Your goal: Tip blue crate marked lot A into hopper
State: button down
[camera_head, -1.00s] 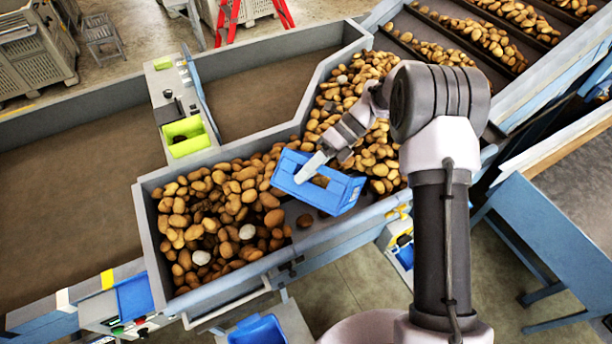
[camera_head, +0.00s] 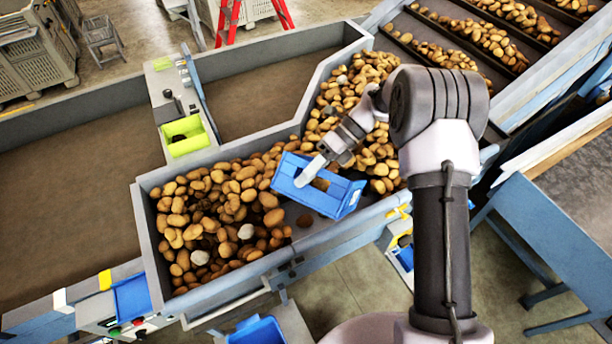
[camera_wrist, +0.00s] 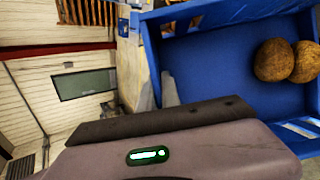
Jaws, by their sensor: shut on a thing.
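A blue crate (camera_head: 338,198) is held tilted over the hopper (camera_head: 143,225) in the head view. My gripper (camera_head: 309,174) is shut on the crate's upper wall. The crate's inside (camera_wrist: 215,70) fills the right of the wrist view, and a couple of brown potatoes (camera_wrist: 280,62) are in it. No lot mark is readable on the crate. The hopper holds many brown potatoes (camera_head: 215,205) and a few pale lumps (camera_head: 200,257). A dark bare patch of hopper floor shows beside the crate.
A bright green bin (camera_head: 187,145) sits on the divider left of the hopper. A second blue crate (camera_head: 258,331) stands below the front edge. A blue-framed table (camera_head: 545,235) is at the right. A red ladder (camera_head: 228,18) stands at the back.

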jog(key=shift+w+f+p, duration=0.3)
jog(key=shift+f, duration=0.35)
jog(key=shift+s+r, duration=0.1)
jog(key=shift+s, duration=0.1)
notch_tip(320, 180, up, 5)
jog(key=p, duration=0.4)
jog(key=s+a+f+n+t+h+b, duration=0.1)
jog(key=s+f+t+b, duration=0.3)
jog(key=f+b, duration=0.5)
jog(key=s+a+f+n+t+h+b, duration=0.1)
jog(key=s+a+f+t+h+b, duration=0.2)
jog(key=b, duration=1.3)
jog(key=s+a+f+t, duration=0.1)
jog(key=s+f, duration=0.2)
jog(key=f, duration=0.3)
jog(key=shift+s+f, duration=0.2)
jog(key=shift+f, duration=0.1)
